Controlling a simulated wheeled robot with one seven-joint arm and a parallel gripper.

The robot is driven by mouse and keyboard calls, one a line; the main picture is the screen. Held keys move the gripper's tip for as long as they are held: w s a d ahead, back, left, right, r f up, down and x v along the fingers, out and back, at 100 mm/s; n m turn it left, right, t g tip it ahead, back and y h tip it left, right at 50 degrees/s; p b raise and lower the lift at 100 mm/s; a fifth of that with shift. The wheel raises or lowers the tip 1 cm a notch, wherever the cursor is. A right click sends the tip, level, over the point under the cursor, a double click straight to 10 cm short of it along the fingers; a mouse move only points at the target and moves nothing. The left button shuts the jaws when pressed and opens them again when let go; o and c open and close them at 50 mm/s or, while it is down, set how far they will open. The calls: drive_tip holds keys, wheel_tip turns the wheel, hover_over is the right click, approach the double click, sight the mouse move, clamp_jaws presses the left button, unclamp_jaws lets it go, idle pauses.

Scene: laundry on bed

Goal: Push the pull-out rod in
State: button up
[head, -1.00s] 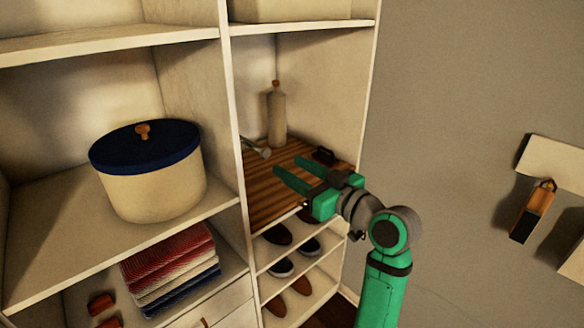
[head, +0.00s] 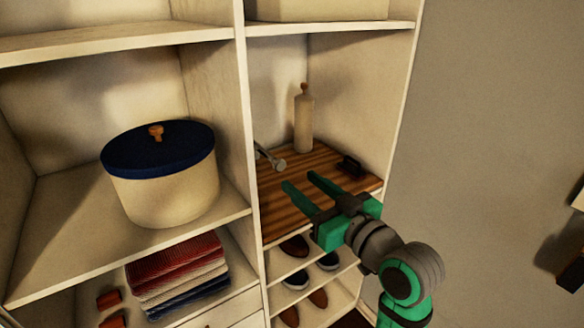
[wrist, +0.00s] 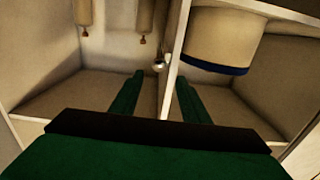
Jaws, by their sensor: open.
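The pull-out rod (head: 272,158) is a pale metal rod with a round knob, beside the divider in the right-hand compartment, above the wooden shelf. In the wrist view its knob (wrist: 158,65) shows just past and between my fingertips. My gripper (head: 300,180) is open and empty, in front of the compartment and over the front part of the wooden board. In the head view its tips are below and right of the knob, apart from it. The wrist view (wrist: 160,76) looks upside down. The rod's far end is hard to make out.
The slatted wooden shelf (head: 318,158) holds a beige bottle (head: 304,122) and a small black object (head: 350,166). The white divider (head: 246,140) stands left of the rod. Shoes sit below.

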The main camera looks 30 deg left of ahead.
sight(281, 166)
drive_tip(key=x, duration=0.7)
drive_tip(key=shift+w+a, duration=0.1)
drive_tip(key=shift+a, duration=0.1)
